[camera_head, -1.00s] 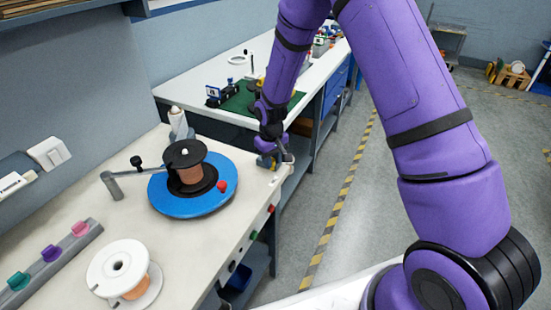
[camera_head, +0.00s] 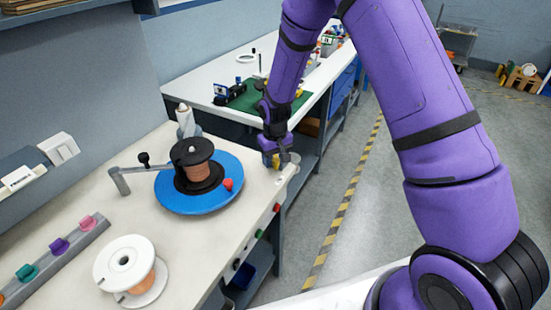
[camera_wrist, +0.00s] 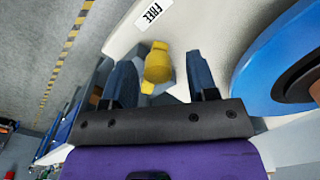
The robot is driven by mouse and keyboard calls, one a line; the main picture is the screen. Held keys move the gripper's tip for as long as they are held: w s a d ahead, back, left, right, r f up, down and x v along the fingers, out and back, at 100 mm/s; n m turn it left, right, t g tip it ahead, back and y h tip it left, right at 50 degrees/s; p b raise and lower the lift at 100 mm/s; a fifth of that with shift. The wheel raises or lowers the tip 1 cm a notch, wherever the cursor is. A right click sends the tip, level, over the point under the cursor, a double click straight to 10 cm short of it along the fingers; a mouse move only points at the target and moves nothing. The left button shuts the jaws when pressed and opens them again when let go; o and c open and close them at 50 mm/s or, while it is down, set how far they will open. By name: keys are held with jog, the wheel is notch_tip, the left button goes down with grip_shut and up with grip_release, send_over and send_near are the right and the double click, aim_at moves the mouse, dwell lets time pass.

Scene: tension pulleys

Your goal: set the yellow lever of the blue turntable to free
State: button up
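The blue turntable (camera_head: 203,203) lies on the white bench and carries a copper-coloured spool (camera_head: 197,170) on a black hub. Its rim also shows at the right of the wrist view (camera_wrist: 258,83). The yellow lever (camera_wrist: 158,66) is in the middle of the wrist view, near a white label (camera_wrist: 152,14) reading FREE. My gripper (camera_wrist: 161,73) is open, with one blue-grey finger on each side of the lever and a visible gap to each. In the head view my gripper (camera_head: 279,160) is low at the bench's right corner, pointing down.
A white spool (camera_head: 125,264) stands at the bench front, beside a grey rail with coloured knobs (camera_head: 58,246). A grey crank arm (camera_head: 125,176) and a small bottle-like post (camera_head: 185,122) are near the turntable. A second bench with a green mat (camera_head: 245,98) stands behind.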

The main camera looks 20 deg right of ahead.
notch_tip(320, 180, up, 11)
dwell(0.8)
jog(key=shift+f, duration=0.1)
